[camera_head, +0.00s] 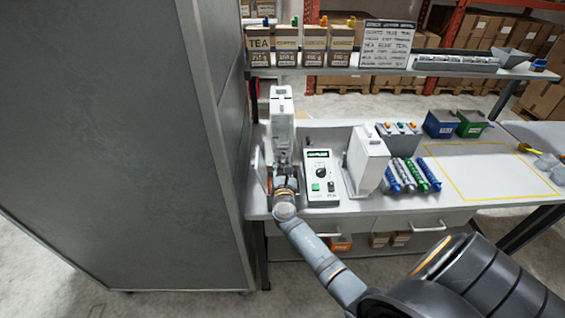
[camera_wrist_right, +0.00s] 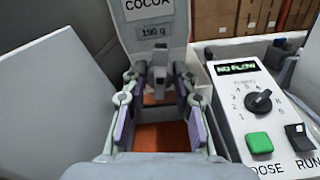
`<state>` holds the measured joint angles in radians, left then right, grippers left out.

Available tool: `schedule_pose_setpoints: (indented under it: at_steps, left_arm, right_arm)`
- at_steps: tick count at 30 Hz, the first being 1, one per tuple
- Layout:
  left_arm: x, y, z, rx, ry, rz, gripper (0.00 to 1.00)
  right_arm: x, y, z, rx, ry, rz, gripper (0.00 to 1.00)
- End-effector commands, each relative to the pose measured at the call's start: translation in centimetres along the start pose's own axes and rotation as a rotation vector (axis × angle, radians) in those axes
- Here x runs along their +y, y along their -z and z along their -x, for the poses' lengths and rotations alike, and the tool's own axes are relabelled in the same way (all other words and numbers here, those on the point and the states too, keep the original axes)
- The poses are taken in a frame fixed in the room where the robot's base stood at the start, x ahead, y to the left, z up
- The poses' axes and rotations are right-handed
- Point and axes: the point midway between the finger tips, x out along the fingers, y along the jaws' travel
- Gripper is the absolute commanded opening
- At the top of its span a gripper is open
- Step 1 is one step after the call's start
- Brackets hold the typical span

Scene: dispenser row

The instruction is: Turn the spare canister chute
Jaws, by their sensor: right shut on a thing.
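A white canister (camera_head: 282,118) stands upright at the left end of the bench. In the right wrist view its label (camera_wrist_right: 150,10) reads COCOA, 190 g. A small grey chute piece (camera_wrist_right: 159,58) stands out below the label. My right gripper (camera_head: 284,183) is at the canister's lower front; in the right wrist view its fingertips (camera_wrist_right: 160,80) are on either side of the chute piece and shut on it. An orange-brown surface (camera_wrist_right: 160,137) shows between the fingers. The gripper hides the chute in the head view. My left gripper is not in view.
A control box (camera_head: 320,177) stands right of the canister; its display (camera_wrist_right: 237,68) reads NO FLOW. Another white canister (camera_head: 368,162) stands beyond it, beside blue and green tubes (camera_head: 410,176). A tall grey cabinet (camera_head: 120,130) is close on the left. The yellow-outlined area (camera_head: 490,172) is clear.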

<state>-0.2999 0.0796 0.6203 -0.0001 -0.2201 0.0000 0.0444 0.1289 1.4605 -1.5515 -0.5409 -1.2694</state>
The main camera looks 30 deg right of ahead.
Motion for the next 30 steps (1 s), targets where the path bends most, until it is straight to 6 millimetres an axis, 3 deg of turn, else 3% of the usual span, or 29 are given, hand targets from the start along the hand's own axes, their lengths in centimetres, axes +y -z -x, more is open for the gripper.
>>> schedule_pose_setpoints:
  at_steps: [10,27,28,30]
  left_arm:
    - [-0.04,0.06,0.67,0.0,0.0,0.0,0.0]
    - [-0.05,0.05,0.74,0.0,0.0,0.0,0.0]
    - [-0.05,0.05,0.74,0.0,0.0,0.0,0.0]
    - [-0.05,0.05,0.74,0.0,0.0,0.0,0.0]
  right_arm:
    - [-0.06,0.2,0.07,0.005,0.001,0.145,0.0]
    - [-0.08,0.29,0.08,0.005,0.001,0.176,0.0]
    - [-0.08,0.3,0.08,0.005,0.001,0.175,0.29]
    - [-0.08,0.28,0.08,0.005,0.001,0.175,0.34]
